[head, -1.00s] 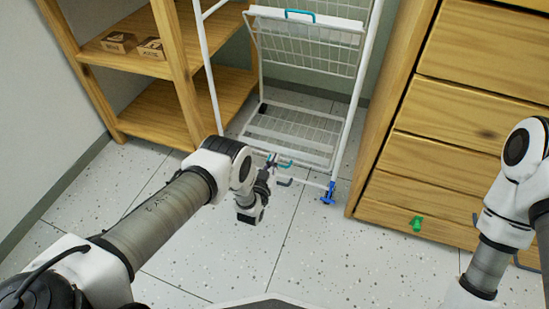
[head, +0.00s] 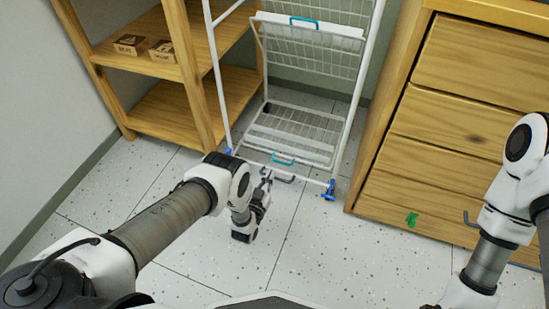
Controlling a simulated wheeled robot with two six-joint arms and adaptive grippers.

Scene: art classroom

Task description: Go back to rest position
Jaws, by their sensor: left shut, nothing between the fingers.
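My left arm comes in from the left, and its gripper (head: 266,178) is shut and empty at the lower front of the white wire rack (head: 341,140). The gripper is small in the picture, close to a teal handle (head: 283,160) on the rack's low basket; I cannot tell if they touch. My right arm shows at the right edge, bent downward. Its gripper is out of the frame.
A wooden shelf (head: 181,108) with two small boxes (head: 130,45) stands left of the rack. A wooden drawer cabinet (head: 440,135) stands to the right, with a green thing (head: 411,219) at its lower front. Speckled floor (head: 330,250) is clear in front.

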